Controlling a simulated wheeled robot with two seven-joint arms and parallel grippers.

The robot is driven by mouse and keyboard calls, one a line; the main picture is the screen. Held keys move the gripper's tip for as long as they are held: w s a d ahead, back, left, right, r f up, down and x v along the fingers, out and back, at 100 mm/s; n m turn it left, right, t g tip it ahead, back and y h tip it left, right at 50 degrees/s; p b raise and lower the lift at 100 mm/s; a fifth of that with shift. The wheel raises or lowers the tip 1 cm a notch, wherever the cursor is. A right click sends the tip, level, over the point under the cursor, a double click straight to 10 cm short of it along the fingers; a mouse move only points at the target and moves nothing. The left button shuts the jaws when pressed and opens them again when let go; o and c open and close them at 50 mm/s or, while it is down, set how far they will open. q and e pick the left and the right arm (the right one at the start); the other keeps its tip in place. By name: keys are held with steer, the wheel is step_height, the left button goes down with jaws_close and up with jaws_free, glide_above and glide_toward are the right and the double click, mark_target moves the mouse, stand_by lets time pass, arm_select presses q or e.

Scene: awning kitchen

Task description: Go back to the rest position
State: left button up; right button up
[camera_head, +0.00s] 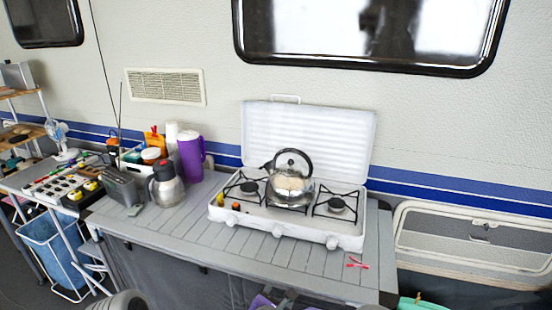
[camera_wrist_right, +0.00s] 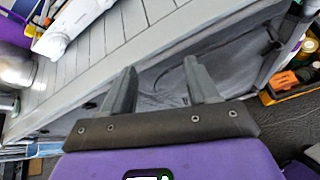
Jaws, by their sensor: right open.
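My right gripper (camera_wrist_right: 160,80) is open in the right wrist view, with nothing between its two grey fingers. Its fingers are in front of the grey table's side. In the head view only a small part of the right gripper (camera_head: 276,298) shows at the bottom edge, by the table's front.
A grey slatted table (camera_head: 165,232) carries a white camping stove (camera_head: 350,240) with a kettle (camera_head: 292,186), a steel jug (camera_head: 166,187) and a purple pitcher (camera_head: 190,158). A small red item (camera_head: 356,262) lies at the table's front right. A blue bin (camera_head: 52,250) stands at the left. An orange-edged crate (camera_wrist_right: 290,92) lies at right in the wrist view.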

steer(key=s+d+f+m+g+p, duration=0.1)
steer(key=s+d+f+m+g, duration=0.25)
steer(key=f, duration=0.35)
steer(key=s+d+f+m+g+p, duration=0.1)
steer(key=s+d+f+m+g, duration=0.3)
steer(key=f, duration=0.3)
arm_select(q)
steer(key=shift+w+r+p, duration=0.25)
steer(key=shift+r+p, duration=0.3)
steer(key=shift+r, duration=0.3)
steer(key=shift+w+r+p, duration=0.2)
steer(key=shift+r+p, duration=0.4)
steer(key=shift+r, duration=0.3)
steer(key=shift+w+r+p, duration=0.25)
steer(key=shift+r+p, duration=0.3)
steer(key=shift+r, duration=0.3)
arm_select(e)
steer(key=s+d+f+m+g+y, duration=0.1)
steer(key=s+f+m+g+y, duration=0.1)
steer(key=s+m, duration=0.5)
steer(key=s+f+m+g+y, duration=0.1)
steer(key=s+f+m+y, duration=0.4)
steer(key=m, duration=1.1)
steer(key=shift+s+d+f+g, duration=0.35)
steer(key=shift+s+d+f, duration=0.05)
steer(key=shift+s+f, duration=0.55)
steer(key=shift+m, duration=0.25)
